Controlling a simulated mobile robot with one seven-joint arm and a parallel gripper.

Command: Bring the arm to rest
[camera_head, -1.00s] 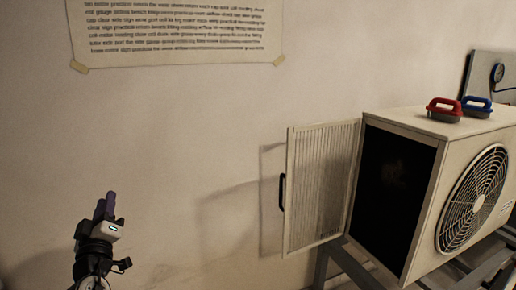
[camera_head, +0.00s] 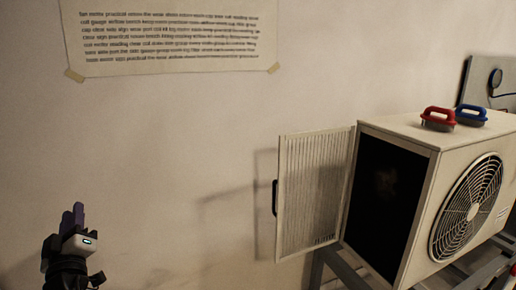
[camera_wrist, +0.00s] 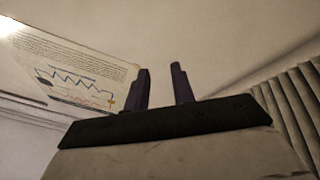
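My gripper (camera_head: 73,214) is at the lower left of the head view, raised in front of the bare wall and pointing up. It is well to the left of the outdoor fan unit and touches nothing that I can see. In the wrist view its two dark purple fingers (camera_wrist: 162,70) stand apart with a gap between them. Nothing is held between them. Most of my arm is out of the head view.
A fan unit (camera_head: 440,140) stands on a metal frame at right, its slatted door (camera_head: 312,195) swung open. A red-handled brush (camera_head: 438,118) and a blue-handled one (camera_head: 470,115) sit on top. A poster (camera_head: 170,35) hangs on the wall. The wall between gripper and door is clear.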

